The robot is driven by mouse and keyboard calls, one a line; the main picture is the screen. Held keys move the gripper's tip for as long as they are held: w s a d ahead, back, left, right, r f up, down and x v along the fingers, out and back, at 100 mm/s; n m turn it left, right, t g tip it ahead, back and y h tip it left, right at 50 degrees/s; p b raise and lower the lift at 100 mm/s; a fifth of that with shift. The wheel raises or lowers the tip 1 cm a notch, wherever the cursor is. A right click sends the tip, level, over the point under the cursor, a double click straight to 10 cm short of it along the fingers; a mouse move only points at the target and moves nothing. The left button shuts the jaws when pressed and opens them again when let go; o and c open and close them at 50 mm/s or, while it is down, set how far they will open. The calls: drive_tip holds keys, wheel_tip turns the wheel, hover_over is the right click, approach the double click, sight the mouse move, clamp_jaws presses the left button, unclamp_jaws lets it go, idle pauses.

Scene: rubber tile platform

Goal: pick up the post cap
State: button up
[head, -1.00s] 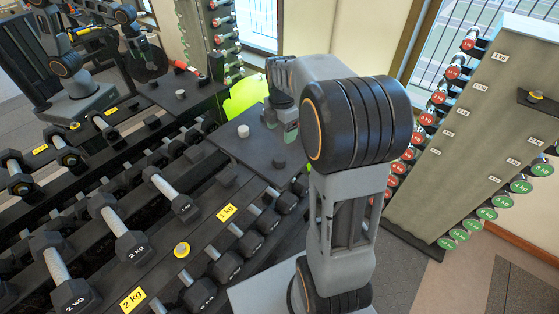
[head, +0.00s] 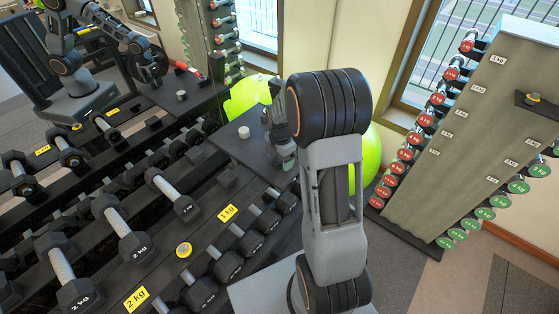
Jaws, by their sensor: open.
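The dark rubber tile platform (head: 250,162) lies just left of my arm. A small white cylinder (head: 244,132) stands upright on it, and a low dark block (head: 228,178) sits at its near left edge. I cannot tell for sure which small piece is the post cap. My gripper (head: 285,161) hangs over the platform's right part, to the right of the white cylinder and apart from it. It is open, with its fingers partly hidden by my own arm. The spot beneath the gripper is hidden.
Racks of dumbbells (head: 125,235) fill the left, with a yellow round piece (head: 184,249) on the near rack. A green ball (head: 368,155) is behind my arm. A dumbbell stand (head: 470,130) is at right.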

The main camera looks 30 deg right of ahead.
drive_tip(key=shift+f, duration=0.5)
drive_tip(key=shift+c, duration=0.2)
drive_tip(key=c, duration=0.9)
